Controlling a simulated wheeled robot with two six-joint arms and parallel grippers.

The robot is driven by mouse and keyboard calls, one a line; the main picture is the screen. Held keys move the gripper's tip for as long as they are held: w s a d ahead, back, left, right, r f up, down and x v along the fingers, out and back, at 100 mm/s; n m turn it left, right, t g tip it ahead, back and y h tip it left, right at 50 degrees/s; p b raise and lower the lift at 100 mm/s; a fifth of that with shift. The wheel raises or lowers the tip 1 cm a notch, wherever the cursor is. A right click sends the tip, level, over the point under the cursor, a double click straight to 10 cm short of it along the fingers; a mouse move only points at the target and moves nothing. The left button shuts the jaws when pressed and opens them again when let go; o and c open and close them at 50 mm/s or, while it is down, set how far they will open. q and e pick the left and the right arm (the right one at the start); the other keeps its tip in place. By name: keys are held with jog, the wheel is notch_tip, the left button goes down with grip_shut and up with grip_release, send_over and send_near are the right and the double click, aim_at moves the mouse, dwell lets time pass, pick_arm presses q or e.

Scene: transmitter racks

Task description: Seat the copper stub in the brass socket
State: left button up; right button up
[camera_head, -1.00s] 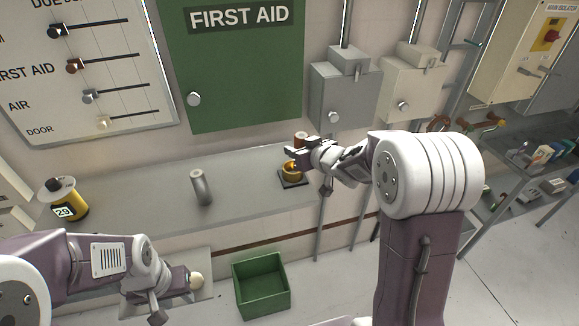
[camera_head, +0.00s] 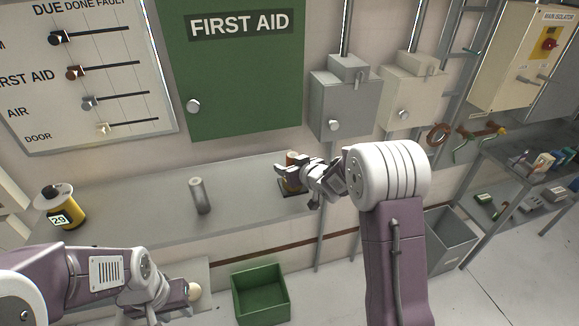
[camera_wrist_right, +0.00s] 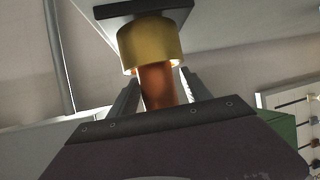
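The socket is on a dark square base (camera_wrist_right: 140,10). My right gripper's fingers (camera_wrist_right: 158,92) lie along both sides of the stub and appear closed on it. In the head view the gripper hides most of the socket. My left gripper (camera_head: 170,305) is low at the left, away from the stub.
A grey cylinder (camera_head: 200,196) and a yellow canister (camera_head: 62,207) stand on the grey shelf (camera_head: 150,208). A green bin (camera_head: 260,293) is below. A cream ball (camera_head: 194,291) is beside my left gripper. The shelf between cylinder and socket is clear.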

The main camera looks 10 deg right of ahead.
jog(key=v, duration=1.2)
jog(key=shift+p, duration=0.3)
jog(key=s+a+f+m+g+h, duration=0.1)
jog(key=s+f+g, duration=0.4)
jog(key=s, duration=0.6)
jog(key=s+f+m+g+h, duration=0.1)
jog(key=s+f+m+g, duration=0.1)
jog(key=s+f+g, duration=0.4)
jog(key=s+f, duration=0.2)
jog(key=s, duration=0.3)
jog(key=shift+s+a+f+h, duration=0.3)
jog(key=shift+s+a+h, duration=0.1)
